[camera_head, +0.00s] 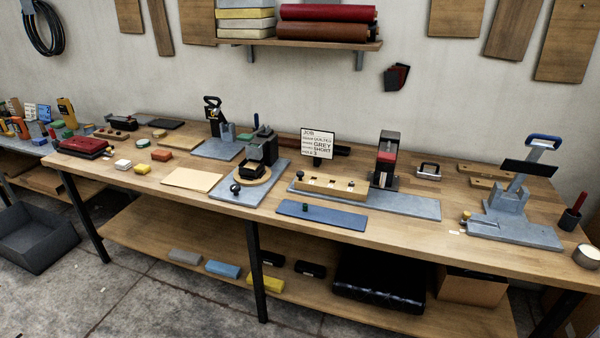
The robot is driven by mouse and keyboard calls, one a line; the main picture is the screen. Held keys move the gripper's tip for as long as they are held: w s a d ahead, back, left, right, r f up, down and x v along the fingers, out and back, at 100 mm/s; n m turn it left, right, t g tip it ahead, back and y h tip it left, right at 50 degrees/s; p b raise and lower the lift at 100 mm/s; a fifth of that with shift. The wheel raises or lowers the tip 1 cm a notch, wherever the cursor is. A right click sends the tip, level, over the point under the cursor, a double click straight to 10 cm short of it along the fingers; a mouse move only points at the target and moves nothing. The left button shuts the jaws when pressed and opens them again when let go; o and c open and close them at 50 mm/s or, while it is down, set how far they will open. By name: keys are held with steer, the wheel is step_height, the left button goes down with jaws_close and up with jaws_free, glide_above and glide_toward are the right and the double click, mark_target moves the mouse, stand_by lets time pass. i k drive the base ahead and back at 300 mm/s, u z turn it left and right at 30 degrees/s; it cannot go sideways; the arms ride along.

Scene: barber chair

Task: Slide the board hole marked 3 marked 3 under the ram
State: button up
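A light wooden board (318,188) with several small marked spots lies on a long grey base plate (412,205) near the middle of the bench. The marks are too small to read, so I cannot tell which hole is 3. A dark upright press (386,160) with a red part, apparently the ram, stands at the back of the plate. The board lies left of the press; its right end reaches near the press's front. A small black knob (300,175) stands at the board's left end. My gripper is not in view.
A job card (318,145) with "GREY", "SHORT" and a 3 stands behind the board. A blue mat (322,215) with a small green piece lies in front. A black device (262,150) stands left; a blue-handled press (512,195) stands right.

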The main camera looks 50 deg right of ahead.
mark_target(304, 181)
steer(key=i, duration=0.9)
